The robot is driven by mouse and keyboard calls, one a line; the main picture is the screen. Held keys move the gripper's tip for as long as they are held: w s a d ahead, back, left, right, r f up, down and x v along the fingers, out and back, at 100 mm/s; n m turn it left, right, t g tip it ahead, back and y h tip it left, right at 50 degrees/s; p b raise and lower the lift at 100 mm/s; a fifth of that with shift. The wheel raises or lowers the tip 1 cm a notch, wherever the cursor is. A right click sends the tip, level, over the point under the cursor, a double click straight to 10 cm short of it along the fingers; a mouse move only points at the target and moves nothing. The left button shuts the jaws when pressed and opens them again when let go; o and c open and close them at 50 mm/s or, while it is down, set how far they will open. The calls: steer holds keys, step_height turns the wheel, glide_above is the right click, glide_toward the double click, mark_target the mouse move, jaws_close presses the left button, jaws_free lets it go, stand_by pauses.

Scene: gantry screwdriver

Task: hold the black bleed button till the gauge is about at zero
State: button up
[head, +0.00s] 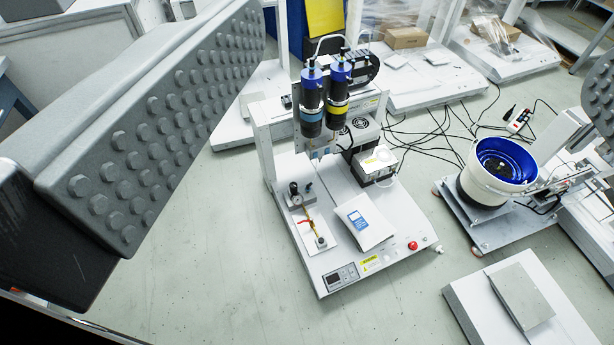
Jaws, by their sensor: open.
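A small round gauge (297,199) with a pale face sits on a little unit at the left side of the white gantry screwdriver's base (385,262). Its needle is too small to read. A small black knob (293,187) stands just above the gauge; I cannot tell whether it is the bleed button. A yellow and red part (311,221) lies in front of the gauge on a pale plate, with a small grey fitting (320,242) at its near end. My gripper (425,65) is open, its studded fingers wide apart and large in the near foreground, away from the gauge and touching nothing there.
Two blue-topped black cylinders (325,95) hang on the gantry behind the gauge. A blue-screened box (358,222), a display panel (341,276) and a red button (413,246) are on the base. A blue bowl feeder (500,165) stands right.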

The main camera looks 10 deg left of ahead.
steer(key=shift+o, duration=0.9)
steer(key=w+f+n, duration=0.1)
steer(key=w+f, duration=0.3)
steer(key=w, duration=0.7)
steer(key=shift+w+f+g, duration=0.2)
steer(key=shift+w+g, duration=0.1)
steer(key=shift+g, duration=0.1)
steer(key=w+a+f+n+g+y, duration=0.15)
steer(key=w+f+n, duration=0.25)
steer(key=w+f, duration=2.15)
steer(key=w+a+f+g+y, duration=0.15)
steer(key=w+f, duration=0.25)
steer(key=f, duration=1)
steer(key=s+a+f+n+g+y, duration=0.1)
steer(key=s+a+f+g+y, duration=0.1)
steer(key=f, duration=1.7)
steer(key=s+a+f+n+g+y, duration=0.1)
steer(key=s+a+f+g+y, duration=0.15)
steer(key=f, duration=1.75)
steer(key=shift+t, duration=0.35)
steer(key=x, duration=0.9)
steer(key=shift+w+a+f, duration=0.15)
steer(key=shift+w+a, duration=0.1)
steer(key=shift+w, duration=0.05)
steer(key=shift+s, duration=0.1)
